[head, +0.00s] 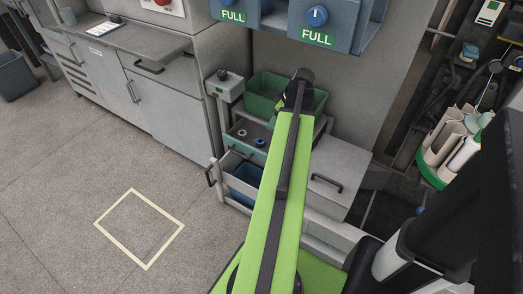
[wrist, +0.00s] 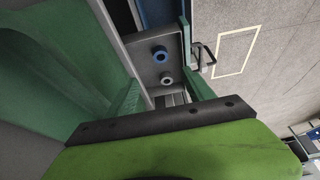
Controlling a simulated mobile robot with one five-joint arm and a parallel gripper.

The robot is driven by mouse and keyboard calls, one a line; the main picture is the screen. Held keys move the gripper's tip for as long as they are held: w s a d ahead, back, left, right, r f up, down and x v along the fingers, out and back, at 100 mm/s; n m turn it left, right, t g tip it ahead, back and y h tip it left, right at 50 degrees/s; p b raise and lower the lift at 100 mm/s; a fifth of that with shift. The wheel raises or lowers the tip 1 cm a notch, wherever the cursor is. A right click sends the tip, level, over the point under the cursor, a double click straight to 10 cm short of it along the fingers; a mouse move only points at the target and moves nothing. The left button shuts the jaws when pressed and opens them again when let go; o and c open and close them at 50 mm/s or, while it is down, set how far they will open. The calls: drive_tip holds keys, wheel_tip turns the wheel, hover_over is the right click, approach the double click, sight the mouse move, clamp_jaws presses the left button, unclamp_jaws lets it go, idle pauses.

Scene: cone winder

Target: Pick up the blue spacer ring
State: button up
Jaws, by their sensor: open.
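The blue spacer ring (wrist: 159,54) lies in a grey tray in the wrist view, ahead of my open gripper (wrist: 162,82). A pale grey ring (wrist: 166,78) lies beside it, nearer to my fingers. My two green fingers stand apart with nothing held between them. In the head view the blue ring (head: 260,142) and the pale ring (head: 241,133) sit on the small shelf unit, left of my green arm. My fingertips are hidden in the head view behind the arm's dark end.
A green bin (head: 265,84) stands behind the rings; a large green wall fills the wrist view's left. The floor around the taped rectangle (head: 139,228) is clear.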

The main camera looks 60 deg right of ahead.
drive_tip(key=b, duration=1.1)
hover_over(261, 141)
drive_tip(key=s, duration=0.3)
wheel_tip(261, 141, down, 11)
drive_tip(key=shift+w+f, duration=0.1)
drive_tip(key=shift+f, duration=0.1)
drive_tip(key=shift+w, duration=0.15)
drive_tip(key=b+x, duration=0.5)
drive_tip(key=shift+f, duration=0.15)
drive_tip(key=shift+a+r, duration=0.1)
drive_tip(key=shift+r, duration=0.15)
clamp_jaws()
